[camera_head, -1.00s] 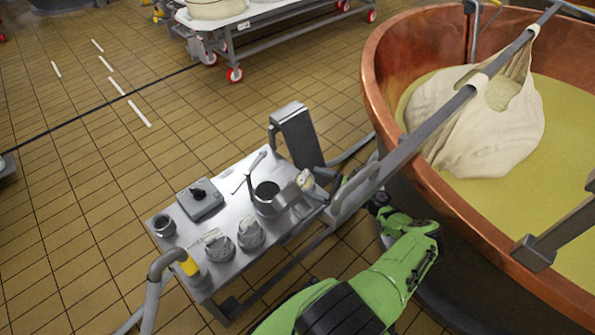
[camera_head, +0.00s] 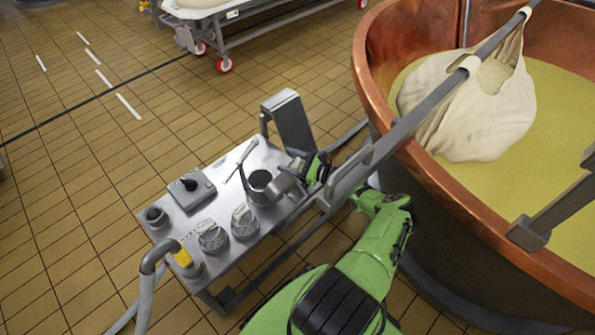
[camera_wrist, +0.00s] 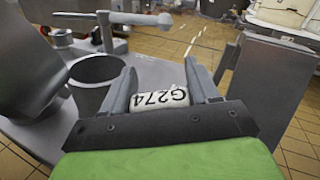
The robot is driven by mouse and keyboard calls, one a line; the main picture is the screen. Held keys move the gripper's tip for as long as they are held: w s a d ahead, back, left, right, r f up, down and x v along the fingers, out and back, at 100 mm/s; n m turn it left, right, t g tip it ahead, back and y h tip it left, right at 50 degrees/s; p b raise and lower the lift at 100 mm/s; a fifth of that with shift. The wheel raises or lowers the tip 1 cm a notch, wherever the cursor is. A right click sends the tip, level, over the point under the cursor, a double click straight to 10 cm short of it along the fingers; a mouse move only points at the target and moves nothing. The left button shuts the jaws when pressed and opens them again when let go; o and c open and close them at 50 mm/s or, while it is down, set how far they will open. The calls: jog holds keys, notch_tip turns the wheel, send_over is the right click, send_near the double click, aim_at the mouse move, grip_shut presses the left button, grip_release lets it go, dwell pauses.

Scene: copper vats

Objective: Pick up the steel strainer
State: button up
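A steel cylindrical vessel (camera_head: 260,186) with a dark open top stands on the right part of the steel table. It also shows in the wrist view (camera_wrist: 97,82), just left of my fingers. I cannot tell for sure whether it is the strainer. My gripper (camera_head: 318,168) is low at the table's right end, beside this vessel. In the wrist view, my gripper (camera_wrist: 160,68) has its fingers wide apart, one on each side of a white tag (camera_wrist: 160,101) marked G274. What bears the tag is mostly hidden by my gripper. I cannot tell whether the fingers touch it.
The steel table (camera_head: 215,258) also holds a control box (camera_head: 191,190), two lidded jars with tags (camera_head: 213,238) and a yellow-banded pipe (camera_head: 182,256). An upright grey bracket (camera_head: 288,122) stands behind. The copper vat (camera_head: 368,75) and a sloping bar (camera_head: 410,118) close in the right side.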

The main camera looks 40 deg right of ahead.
jog(key=c, duration=0.7)
notch_tip(320, 180, up, 10)
jog(key=p, duration=0.4)
jog(key=shift+r+p, duration=0.15)
jog(key=shift+p, duration=0.15)
